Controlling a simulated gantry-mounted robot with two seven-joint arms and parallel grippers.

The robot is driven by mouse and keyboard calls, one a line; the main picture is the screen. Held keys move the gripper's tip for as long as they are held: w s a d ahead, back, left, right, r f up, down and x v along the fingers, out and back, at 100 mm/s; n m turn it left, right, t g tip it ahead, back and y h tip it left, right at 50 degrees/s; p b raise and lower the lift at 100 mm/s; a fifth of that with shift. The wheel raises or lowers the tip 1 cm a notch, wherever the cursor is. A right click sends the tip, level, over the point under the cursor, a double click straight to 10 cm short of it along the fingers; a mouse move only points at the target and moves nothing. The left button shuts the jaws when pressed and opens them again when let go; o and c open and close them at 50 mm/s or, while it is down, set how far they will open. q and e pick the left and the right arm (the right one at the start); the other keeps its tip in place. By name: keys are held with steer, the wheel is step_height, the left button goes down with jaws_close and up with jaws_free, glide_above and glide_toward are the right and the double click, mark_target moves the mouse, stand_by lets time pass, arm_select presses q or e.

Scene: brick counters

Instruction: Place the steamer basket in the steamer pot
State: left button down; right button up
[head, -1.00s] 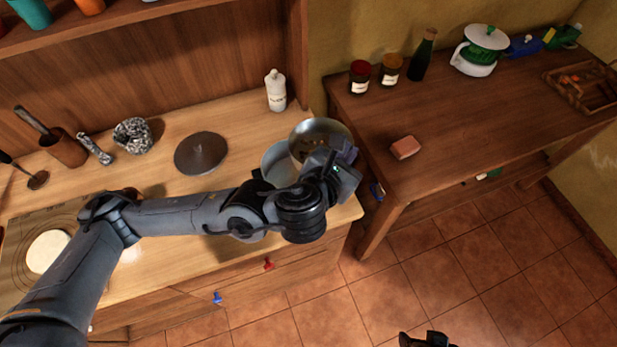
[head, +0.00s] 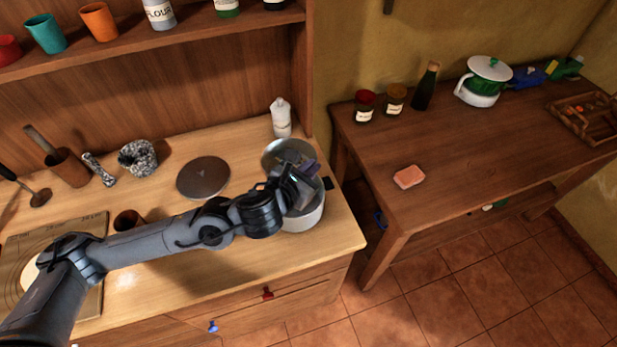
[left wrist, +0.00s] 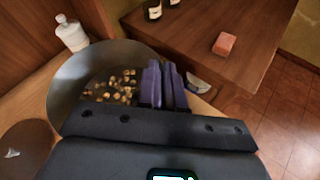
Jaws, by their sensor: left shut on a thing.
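The steamer basket (head: 284,150) is a shiny round metal bowl at the right end of the light wooden counter. It also shows in the left wrist view (left wrist: 75,85), with many small tan spots across its bottom. My left gripper (head: 308,172) is shut on its rim; the purple fingers (left wrist: 165,85) show in the left wrist view. The pale steamer pot (head: 306,217) stands on the counter below my gripper, partly hidden by it. The basket overlaps the pot's far side in the head view; I cannot tell whether they touch. My right gripper is not in view.
A darker table (head: 450,165) with a pink block (head: 408,177) is right.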

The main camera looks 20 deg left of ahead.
arm_select(q)
steer(key=shift+a+f+b, duration=0.15)
steer(key=shift+f+b, duration=0.5)
steer(key=shift+f, duration=1.45)
steer(key=shift+w, duration=0.1)
steer(key=shift+f+b, duration=0.45)
steer(key=shift+b, duration=0.15)
steer(key=c, duration=1.3)
jaws_free()
